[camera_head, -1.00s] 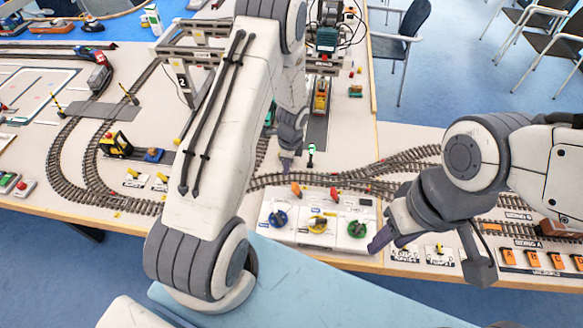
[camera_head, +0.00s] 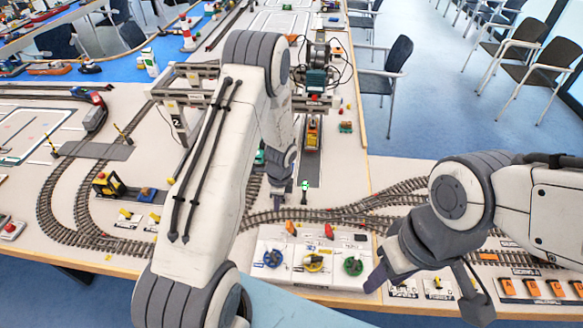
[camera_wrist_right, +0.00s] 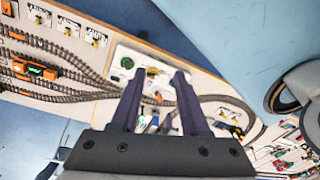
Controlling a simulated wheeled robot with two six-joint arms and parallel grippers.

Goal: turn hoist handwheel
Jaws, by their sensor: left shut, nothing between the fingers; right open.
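A white control panel (camera_head: 300,282) on the near table edge carries a blue handwheel (camera_head: 273,258), a yellow handwheel (camera_head: 314,263) and a green handwheel (camera_head: 353,266). I cannot tell from the pictures which one is the hoist's. My left gripper (camera_head: 279,192) is shut and empty, behind the panel near the track. My right gripper (camera_head: 428,298) is open and empty, with one finger just right of the green wheel. In the right wrist view, the open fingers (camera_wrist_right: 161,76) frame part of the panel; the green wheel (camera_wrist_right: 127,62) lies left of them, and the yellow wheel (camera_wrist_right: 152,72) shows between them.
A gantry crane marked 2 (camera_head: 184,110) stands behind my left arm. Another crane (camera_head: 316,80) stands farther back. Curved track (camera_head: 48,215) and a yellow-black vehicle (camera_head: 106,184) lie left. Orange blocks (camera_head: 530,288) sit right. Chairs (camera_head: 385,80) stand beyond the table.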

